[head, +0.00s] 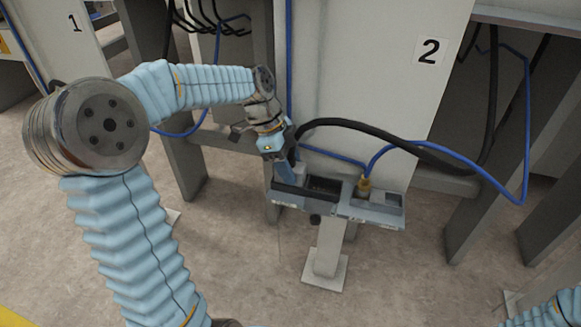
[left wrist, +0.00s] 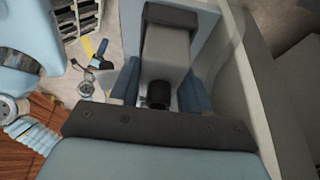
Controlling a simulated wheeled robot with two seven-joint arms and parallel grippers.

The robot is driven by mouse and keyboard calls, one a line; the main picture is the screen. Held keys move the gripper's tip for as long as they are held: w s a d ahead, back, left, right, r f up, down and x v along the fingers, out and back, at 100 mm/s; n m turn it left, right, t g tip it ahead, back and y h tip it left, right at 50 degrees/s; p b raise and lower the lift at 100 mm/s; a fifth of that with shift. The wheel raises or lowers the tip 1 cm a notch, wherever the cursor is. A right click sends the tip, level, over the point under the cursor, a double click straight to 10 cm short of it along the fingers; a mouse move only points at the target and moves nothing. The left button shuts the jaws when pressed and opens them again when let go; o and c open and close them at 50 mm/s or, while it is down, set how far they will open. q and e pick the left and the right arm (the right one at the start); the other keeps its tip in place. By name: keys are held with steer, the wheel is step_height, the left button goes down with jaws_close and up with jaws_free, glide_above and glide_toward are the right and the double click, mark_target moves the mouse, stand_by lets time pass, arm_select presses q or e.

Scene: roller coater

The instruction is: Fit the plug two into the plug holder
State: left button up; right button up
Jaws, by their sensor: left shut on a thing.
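The plug holder (head: 372,214) is a grey box with dark openings on a short post in the head view. My left gripper (head: 287,172) is over the left end of the holder, pointing down. It is shut on plug two, a grey block with dark ends, which fills the space between the blue fingers in the left wrist view (left wrist: 167,55). In the head view the plug is mostly hidden by the gripper, so I cannot tell whether it touches the holder. My right gripper is not in view.
A brass-coloured connector (head: 364,186) on a blue cable (head: 400,143) stands in the holder's right part. A thick black cable (head: 370,126) arcs from near my left gripper to the right. The cabinet marked 2 (head: 385,60) rises behind. Grey frame legs (head: 475,190) stand at right.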

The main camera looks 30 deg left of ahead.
arm_select(q)
steer(key=shift+f, duration=0.15)
steer(key=shift+f, duration=0.15)
steer(key=o, duration=1.3)
steer(key=shift+c, duration=0.2)
steer(key=shift+r, duration=0.45)
steer(key=p+v, duration=0.1)
steer(key=v, duration=1)
steer(key=shift+r+p, duration=0.2)
steer(key=shift+p, duration=0.15)
steer(key=shift+s+a, duration=0.15)
steer(key=shift+s, duration=0.05)
